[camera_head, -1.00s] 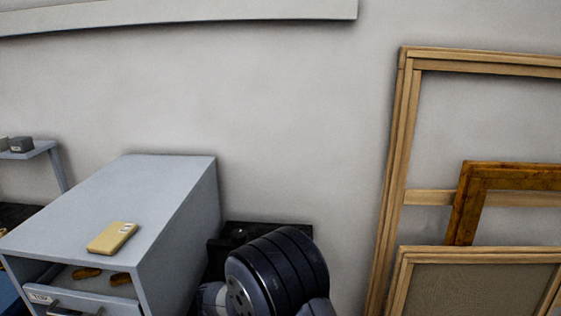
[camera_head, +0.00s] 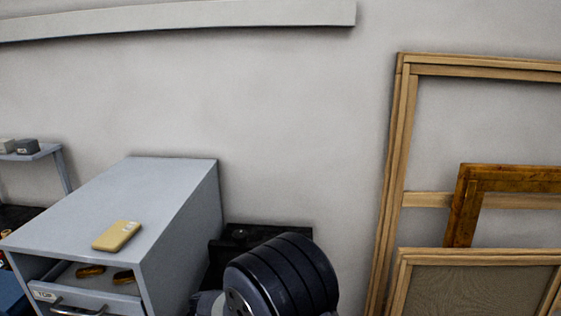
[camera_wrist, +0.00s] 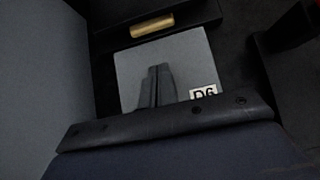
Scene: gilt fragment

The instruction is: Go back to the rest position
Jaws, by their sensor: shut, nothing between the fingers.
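My gripper (camera_wrist: 157,72) shows in the wrist view with its two dark fingers together and nothing between them. Beyond the fingers is a light grey panel (camera_wrist: 190,62) with a white label reading D6 (camera_wrist: 204,94). A small gold-coloured bar (camera_wrist: 152,25) lies past the panel, in a dark recess or on a dark ledge; I cannot tell which. In the head view my dark rounded arm joint (camera_head: 282,278) stands at the bottom centre, and the gripper is out of sight there.
Wooden frames (camera_head: 404,160) lean on the wall at right. A small shelf (camera_head: 38,153) is at far left.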

